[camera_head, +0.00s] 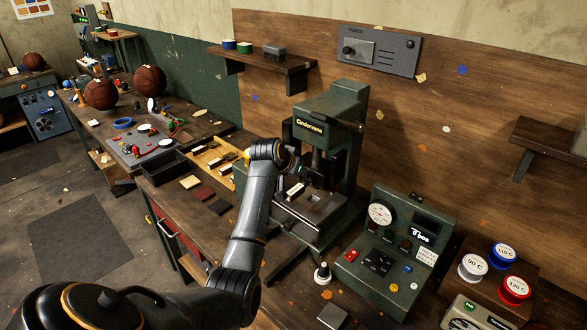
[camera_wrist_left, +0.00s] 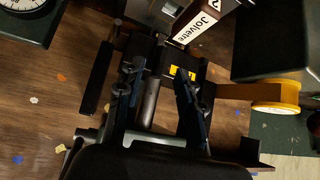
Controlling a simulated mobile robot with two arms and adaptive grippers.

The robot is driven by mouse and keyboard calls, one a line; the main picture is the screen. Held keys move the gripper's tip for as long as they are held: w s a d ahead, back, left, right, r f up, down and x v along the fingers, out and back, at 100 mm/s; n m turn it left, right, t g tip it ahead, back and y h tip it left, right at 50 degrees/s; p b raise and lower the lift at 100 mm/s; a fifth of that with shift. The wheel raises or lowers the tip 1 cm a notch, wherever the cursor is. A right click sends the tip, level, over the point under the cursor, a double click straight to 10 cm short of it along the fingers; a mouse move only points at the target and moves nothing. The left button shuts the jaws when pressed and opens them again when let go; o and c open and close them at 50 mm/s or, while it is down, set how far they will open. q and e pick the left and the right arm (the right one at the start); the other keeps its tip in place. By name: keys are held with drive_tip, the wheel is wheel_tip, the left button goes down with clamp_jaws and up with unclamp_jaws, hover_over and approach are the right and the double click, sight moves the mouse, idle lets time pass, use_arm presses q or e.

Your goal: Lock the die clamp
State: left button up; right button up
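The dark green press (camera_head: 345,125) stands on the bench in the head view. A block with a white label, likely the die (camera_head: 296,190), sits at its front; the label also shows in the left wrist view (camera_wrist_left: 205,20). My left gripper (camera_head: 308,176) is inside the press opening beside the block. In the left wrist view its fingers (camera_wrist_left: 158,88) are apart, with a grey rod (camera_wrist_left: 150,103) showing between them. I cannot tell whether they touch the rod, or whether it belongs to the die clamp. A yellow patch (camera_wrist_left: 182,73) lies near one fingertip. My right gripper is not shown.
A control panel (camera_head: 390,245) with a gauge stands right of the press. Coloured spools (camera_head: 473,267) are farther right. A dark tray (camera_head: 165,168) and leather swatches (camera_head: 201,192) lie left. Two basketballs (camera_head: 150,79) sit on the back bench. A yellow-ended cylinder (camera_wrist_left: 276,97) is near the gripper.

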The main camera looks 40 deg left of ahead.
use_arm(q)
drive_tip(key=v, duration=0.8)
drive_tip(key=shift+s+r, duration=0.15)
